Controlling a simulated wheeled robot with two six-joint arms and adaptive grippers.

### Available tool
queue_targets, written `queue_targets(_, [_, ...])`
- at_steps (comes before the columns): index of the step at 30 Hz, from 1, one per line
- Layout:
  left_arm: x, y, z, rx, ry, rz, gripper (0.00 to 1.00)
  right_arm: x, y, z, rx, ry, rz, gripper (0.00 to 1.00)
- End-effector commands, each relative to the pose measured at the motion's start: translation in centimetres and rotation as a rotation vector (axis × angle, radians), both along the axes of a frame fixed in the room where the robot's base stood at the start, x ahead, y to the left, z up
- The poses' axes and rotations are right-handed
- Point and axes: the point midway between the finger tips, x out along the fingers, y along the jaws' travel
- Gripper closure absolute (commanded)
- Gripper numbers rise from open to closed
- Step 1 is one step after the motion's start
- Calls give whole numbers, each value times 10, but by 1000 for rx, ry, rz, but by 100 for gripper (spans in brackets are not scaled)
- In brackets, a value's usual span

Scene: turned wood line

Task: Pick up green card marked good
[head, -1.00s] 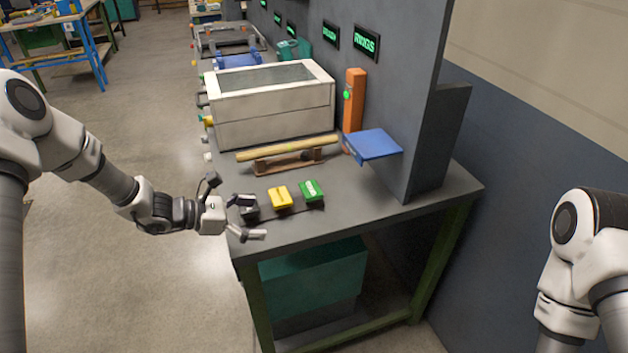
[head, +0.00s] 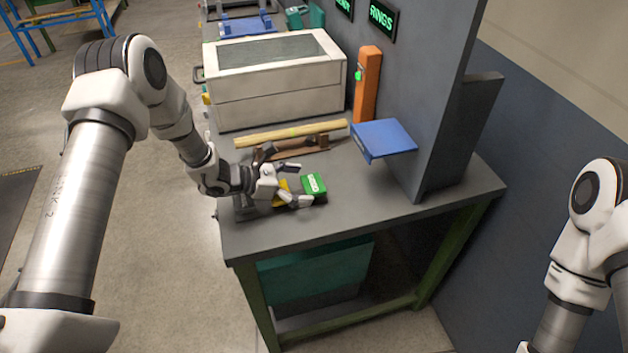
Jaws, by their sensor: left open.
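The green card (head: 314,184) stands in a small dark holder near the front of the grey bench and has white marking on its face, too small to read. My left gripper (head: 300,185) is open, its fingers pointing right at the card's left side. I cannot tell whether the fingertips touch it. A yellow card (head: 281,187) is mostly hidden behind the left gripper. A dark block to its left is largely covered by my left wrist. Of my right arm only links show at the right edge; its gripper is out of view.
A wooden rod (head: 290,133) lies on a wooden cradle behind the cards. A white box machine (head: 275,78) stands further back. A blue tray (head: 385,138) and an orange post (head: 368,82) are to the right. The bench front (head: 380,205) is clear right of the cards.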

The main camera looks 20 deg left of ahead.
Motion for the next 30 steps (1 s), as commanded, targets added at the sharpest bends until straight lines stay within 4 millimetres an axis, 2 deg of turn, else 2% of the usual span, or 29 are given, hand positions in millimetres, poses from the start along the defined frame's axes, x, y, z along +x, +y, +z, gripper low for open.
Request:
queue_targets(4, [0,0,0,-1,-1,1,0,0,0,-1,0,0,0,40])
queue_targets(8, [0,1,0,0,0,0,46,0,0,-1,0,1,0,40])
queue_targets(9, [0,1,0,0,0,0,50,0,0,-1,0,1,0,40])
queue_targets(22, [0,1,2,1,1,0,51,0,0,-3,0,0,0,40])
queue_targets(26, [0,1,11,0,-2,0,51,0,0,-8,0,0,0,40])
queue_targets(30, [1,1,28,0,-4,0,51,0,0,-16,0,0,0,40])
